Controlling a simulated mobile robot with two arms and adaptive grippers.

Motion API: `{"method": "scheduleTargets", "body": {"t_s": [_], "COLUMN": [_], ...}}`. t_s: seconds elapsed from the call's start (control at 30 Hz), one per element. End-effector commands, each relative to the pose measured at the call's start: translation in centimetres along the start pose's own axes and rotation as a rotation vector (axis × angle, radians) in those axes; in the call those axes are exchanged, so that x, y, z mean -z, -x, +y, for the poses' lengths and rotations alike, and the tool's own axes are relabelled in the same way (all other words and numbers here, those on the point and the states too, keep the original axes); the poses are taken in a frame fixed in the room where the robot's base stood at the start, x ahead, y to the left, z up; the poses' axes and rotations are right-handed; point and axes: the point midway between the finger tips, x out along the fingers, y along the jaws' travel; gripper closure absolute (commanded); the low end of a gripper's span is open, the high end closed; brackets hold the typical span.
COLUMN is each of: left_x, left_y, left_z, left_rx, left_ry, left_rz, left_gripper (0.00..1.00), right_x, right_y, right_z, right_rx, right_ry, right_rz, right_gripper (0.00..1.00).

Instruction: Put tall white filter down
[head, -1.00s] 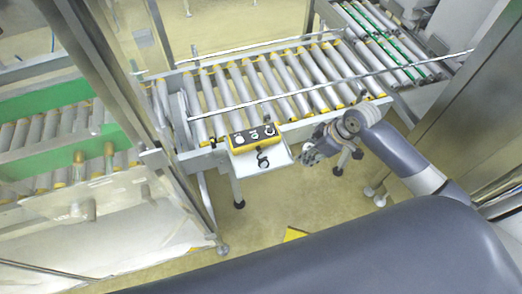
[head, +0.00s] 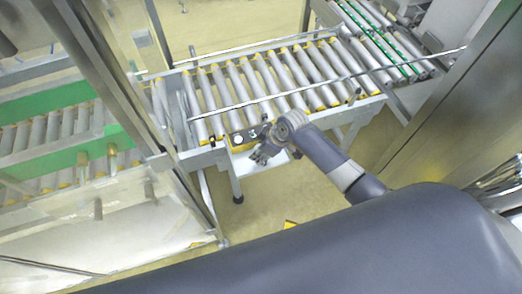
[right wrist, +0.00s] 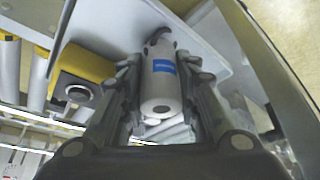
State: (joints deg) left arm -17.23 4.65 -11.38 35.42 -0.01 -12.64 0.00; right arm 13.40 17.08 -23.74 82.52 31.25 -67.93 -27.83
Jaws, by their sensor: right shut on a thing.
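My right gripper (head: 262,156) is at the front edge of the roller conveyor, beside the yellow control box. In the right wrist view the gripper (right wrist: 162,68) is shut on the tall white filter (right wrist: 161,92), a white cylinder with a blue label, between its two fingers. A white shelf (right wrist: 122,24) lies close behind the filter's far end; I cannot tell whether they touch. In the head view the filter is too small and hidden to make out. My left gripper is not in view.
The yellow control box (right wrist: 84,66) with a round black knob is just left of the gripper. The roller conveyor (head: 265,85) stretches behind it. A green-sided conveyor (head: 60,153) stands at the left behind a metal frame. Yellowish floor (head: 255,215) lies open in front.

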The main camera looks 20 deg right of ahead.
Motion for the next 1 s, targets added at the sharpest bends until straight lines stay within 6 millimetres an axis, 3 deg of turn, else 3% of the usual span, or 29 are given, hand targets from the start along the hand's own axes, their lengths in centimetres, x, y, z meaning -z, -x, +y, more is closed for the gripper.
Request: {"method": "scheduleTargets", "body": {"t_s": [0.4, 0.43, 0.47, 0.77, 1.0], "left_x": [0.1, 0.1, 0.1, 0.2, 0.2], "left_y": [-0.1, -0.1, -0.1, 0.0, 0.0], "left_z": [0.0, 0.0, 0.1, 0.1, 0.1], "left_rx": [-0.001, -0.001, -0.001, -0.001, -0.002], "left_ry": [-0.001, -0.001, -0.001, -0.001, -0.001], "left_rz": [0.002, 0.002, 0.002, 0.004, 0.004], "left_gripper": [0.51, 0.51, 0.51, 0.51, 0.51], "right_x": [-0.3, -0.3, -0.3, -0.2, -0.2], "right_y": [-0.6, -0.5, -0.5, -0.4, 1.4], "right_z": [0.0, 0.0, 0.0, 0.0, 0.2], "right_rx": [0.0, 0.0, 0.0, -0.001, -0.003], "right_ry": [0.0, 0.0, 0.0, 0.0, 0.001], "right_rz": [-0.001, -0.001, -0.001, 0.0, 0.001], "right_gripper": [0.9, 0.63, 0.61, 0.61, 0.61]}}
